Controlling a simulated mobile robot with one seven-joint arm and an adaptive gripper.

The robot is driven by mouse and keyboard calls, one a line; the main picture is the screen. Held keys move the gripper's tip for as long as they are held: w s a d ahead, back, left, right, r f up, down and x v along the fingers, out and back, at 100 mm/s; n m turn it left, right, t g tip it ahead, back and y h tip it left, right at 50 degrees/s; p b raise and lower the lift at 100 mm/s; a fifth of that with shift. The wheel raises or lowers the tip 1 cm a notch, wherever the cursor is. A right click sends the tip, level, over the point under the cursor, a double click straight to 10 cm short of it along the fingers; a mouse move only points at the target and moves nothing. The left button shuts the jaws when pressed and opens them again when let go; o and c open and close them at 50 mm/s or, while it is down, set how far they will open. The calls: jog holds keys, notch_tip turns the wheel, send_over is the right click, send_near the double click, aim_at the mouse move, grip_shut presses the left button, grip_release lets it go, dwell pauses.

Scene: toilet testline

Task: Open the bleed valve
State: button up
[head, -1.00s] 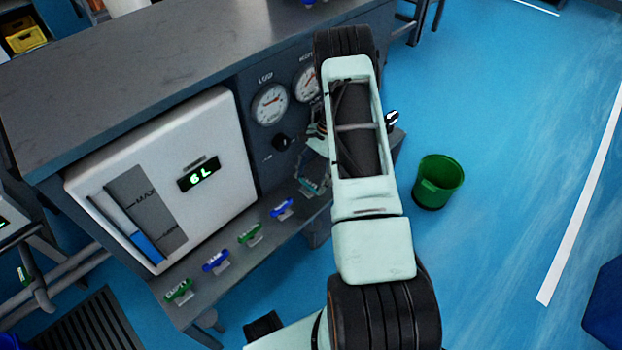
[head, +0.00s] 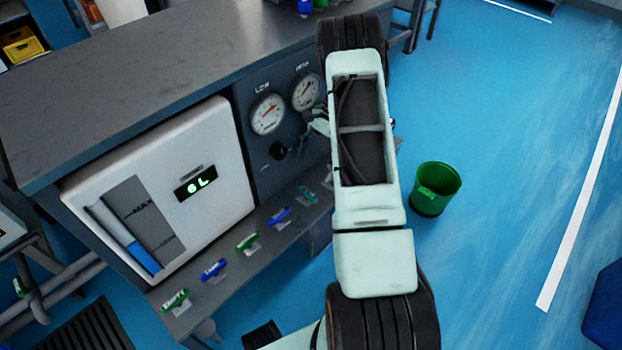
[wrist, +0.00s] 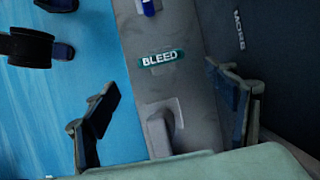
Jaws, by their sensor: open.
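The bleed valve has a teal handle marked BLEED (wrist: 160,58) in the wrist view, on the grey ledge. In the head view, a teal handle (head: 307,195) shows at the right end of the handle row, beside my arm. My gripper (wrist: 164,105) is open and empty in the wrist view, one finger on each side of the ledge. The handle lies between the fingers' lines but beyond their tips, apart from them. A grey block (wrist: 162,128) on the ledge sits nearer, between the fingers. In the head view my arm hides most of the gripper.
Several blue and green handles stand along the ledge (head: 228,278) left of the teal one. A green bucket (head: 436,188) stands on the blue floor right.

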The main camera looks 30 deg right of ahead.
jog(key=shift+v, duration=1.7)
